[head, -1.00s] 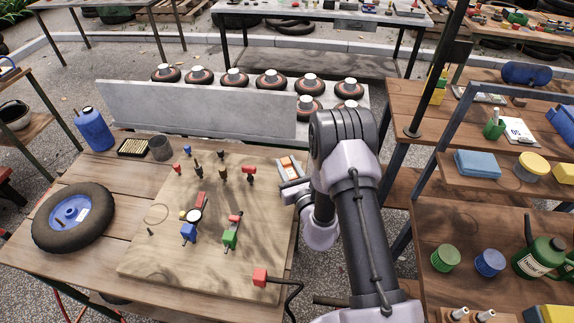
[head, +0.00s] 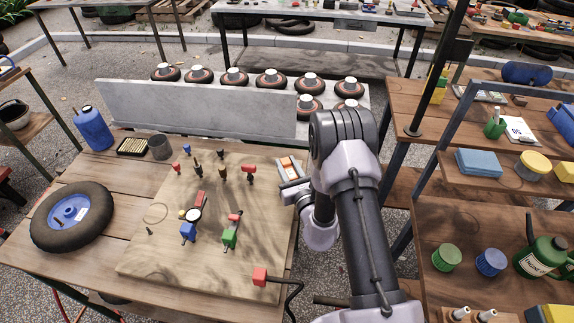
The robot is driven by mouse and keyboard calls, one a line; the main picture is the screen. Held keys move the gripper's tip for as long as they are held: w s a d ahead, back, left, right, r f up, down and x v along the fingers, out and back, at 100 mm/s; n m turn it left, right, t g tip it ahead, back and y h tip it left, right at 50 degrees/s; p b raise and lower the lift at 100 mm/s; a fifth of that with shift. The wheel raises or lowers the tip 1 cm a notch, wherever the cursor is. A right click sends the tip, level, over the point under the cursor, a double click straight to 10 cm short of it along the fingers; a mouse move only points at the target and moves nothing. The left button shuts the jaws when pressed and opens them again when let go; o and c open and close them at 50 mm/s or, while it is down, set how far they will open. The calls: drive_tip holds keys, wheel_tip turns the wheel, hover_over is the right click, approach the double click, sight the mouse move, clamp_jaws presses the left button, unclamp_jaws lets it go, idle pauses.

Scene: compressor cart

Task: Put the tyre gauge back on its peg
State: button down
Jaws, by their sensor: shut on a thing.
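My gripper (head: 292,187) is at the right edge of the wooden board (head: 160,262), beside my wrist. Its fingers are mostly hidden by my own arm. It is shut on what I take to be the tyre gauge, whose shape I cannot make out. A round white dial with a dark rim (head: 194,215) shows on the board, left of my gripper, beside a red part (head: 201,198). A thin ring (head: 155,214) and a small dark peg (head: 150,231) are at the board's left. I cannot tell which peg is the gauge's.
A blue tool (head: 188,231) and a green tool (head: 230,237) are on the board's middle, with several small fittings behind. A red block (head: 260,277) with a black cable is at the front right. A wheel (head: 72,216) lies left. An orange-and-white box (head: 289,168) is near my gripper.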

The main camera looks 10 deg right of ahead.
drive_tip(key=shift+f+b, duration=0.65)
drive_tip(key=shift+f, duration=0.2)
drive_tip(key=c, duration=1)
unclamp_jaws()
drive_tip(key=shift+o, duration=0.2)
